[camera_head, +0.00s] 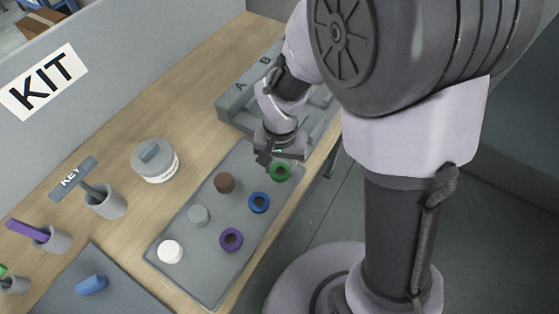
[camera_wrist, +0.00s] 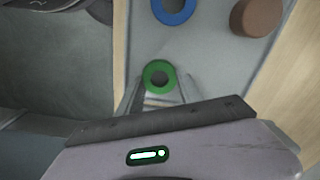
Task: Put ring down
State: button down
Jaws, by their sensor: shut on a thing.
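A green ring (camera_head: 280,171) is at the far right end of the grey mat (camera_head: 190,258). It also shows in the wrist view (camera_wrist: 171,69), between the fingertips of my gripper (camera_wrist: 157,97). My gripper (camera_head: 278,158) points down and is shut on the green ring. The ring looks flat and close to the mat; I cannot tell whether it touches. A blue ring (camera_head: 259,203) and a purple ring (camera_head: 231,239) lie on the mat nearby.
A brown piece (camera_head: 224,183), a grey piece (camera_head: 198,215) and a white piece (camera_head: 170,251) stand on the mat. A grey block lettered A and B (camera_head: 233,101) is behind my gripper. A round lidded container (camera_head: 155,163) and cups (camera_head: 107,203) stand left.

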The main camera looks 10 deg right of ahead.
jog(key=shift+f, duration=0.1)
jog(key=c, duration=0.8)
grip_release()
jog(key=shift+o, duration=0.2)
notch_tip(320, 180, up, 12)
jog(key=r+p, duration=0.1)
jog(key=p, duration=0.4)
jog(key=s+d+r+t+y, duration=0.1)
jog(key=s+d+r+t, duration=0.1)
jog(key=s+r, duration=0.3)
jog(key=s+d+r+m+t+y+b, duration=0.1)
jog(key=s+d+r+t, duration=0.2)
jog(key=s+r, duration=0.3)
jog(key=shift+s+d+r+t, duration=0.3)
jog(key=shift+r+t, duration=0.1)
jog(key=shift+r, duration=0.35)
